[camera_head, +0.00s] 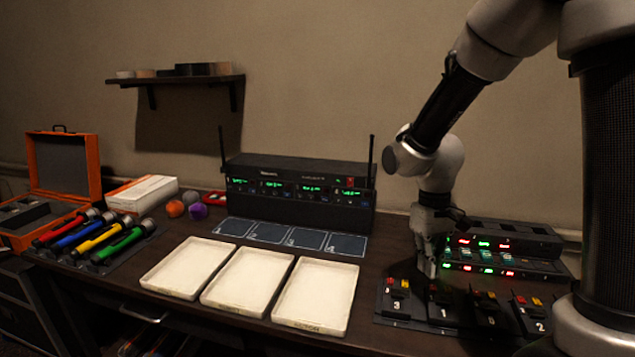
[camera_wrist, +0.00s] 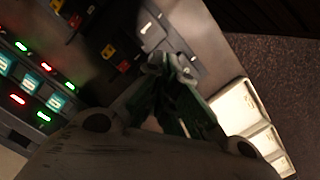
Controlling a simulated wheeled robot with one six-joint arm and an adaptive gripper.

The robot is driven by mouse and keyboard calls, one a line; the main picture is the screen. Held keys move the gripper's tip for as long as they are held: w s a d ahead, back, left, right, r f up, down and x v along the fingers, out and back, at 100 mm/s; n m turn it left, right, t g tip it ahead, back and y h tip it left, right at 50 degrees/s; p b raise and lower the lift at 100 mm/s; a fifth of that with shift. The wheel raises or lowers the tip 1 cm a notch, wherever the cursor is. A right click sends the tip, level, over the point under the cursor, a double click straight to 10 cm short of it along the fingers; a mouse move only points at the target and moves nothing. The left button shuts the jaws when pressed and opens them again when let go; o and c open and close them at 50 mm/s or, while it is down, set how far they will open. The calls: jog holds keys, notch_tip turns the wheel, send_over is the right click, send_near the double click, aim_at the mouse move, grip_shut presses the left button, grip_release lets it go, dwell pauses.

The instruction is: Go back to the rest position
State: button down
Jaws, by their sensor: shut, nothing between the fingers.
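My gripper (camera_head: 430,272) is shut and empty, pointing down at the right side of the desk. In the head view its tips are near the numbered packs, close to pack 3 (camera_head: 397,298) and pack 1 (camera_head: 441,306). I cannot tell whether they touch anything. In the wrist view my gripper (camera_wrist: 172,65) is dark and its fingers are together. A black rack (camera_head: 500,243) with red and green lights stands just right of and behind my gripper. It also shows at the left of the wrist view (camera_wrist: 40,80).
Three white trays (camera_head: 315,292) lie at the desk's middle front. A wireless receiver (camera_head: 300,185) with two upright antennas stands behind them. A shelf (camera_head: 175,79) hangs on the wall.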

jog(key=s+d+r+m+t, duration=0.1)
jog(key=s+d+r+t, duration=0.2)
jog(key=s+d+r, duration=0.2)
jog(key=s+d+r+m+t, duration=0.1)
jog(key=s+d+r+t, duration=0.1)
jog(key=s+d+r, duration=0.3)
jog(key=s+r, duration=0.4)
jog(key=r, duration=0.3)
jog(key=shift+s+m+t, duration=0.3)
jog(key=shift+m+t, duration=0.1)
